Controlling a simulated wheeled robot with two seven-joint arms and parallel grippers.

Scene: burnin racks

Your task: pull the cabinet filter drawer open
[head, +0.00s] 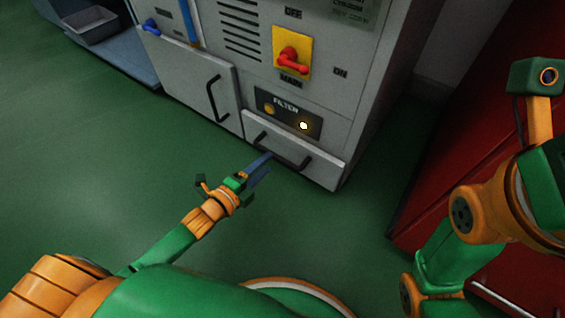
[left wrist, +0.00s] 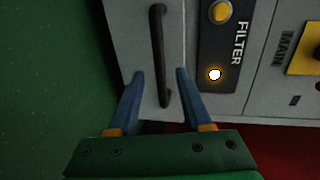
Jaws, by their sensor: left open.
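The filter drawer (head: 318,167) is a pale grey front low on the cabinet, under the panel marked FILTER (head: 288,113). It looks flush with the cabinet. Its black bar handle (head: 283,150) runs across the front. In the left wrist view the handle (left wrist: 159,55) stands upright in the picture, between and beyond the blue fingers. My left gripper (head: 262,167) is open just in front of the handle; its fingers (left wrist: 158,88) straddle the handle's line, with no clear contact. My right arm shows at the right, but its fingers are not in view.
A cabinet door (head: 190,80) with a black handle is left of the drawer. A red-handled main switch on a yellow plate (head: 291,53) sits above. A red cabinet (head: 440,170) stands at the right. A grey bin (head: 91,24) is at the far left. Green floor in front is clear.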

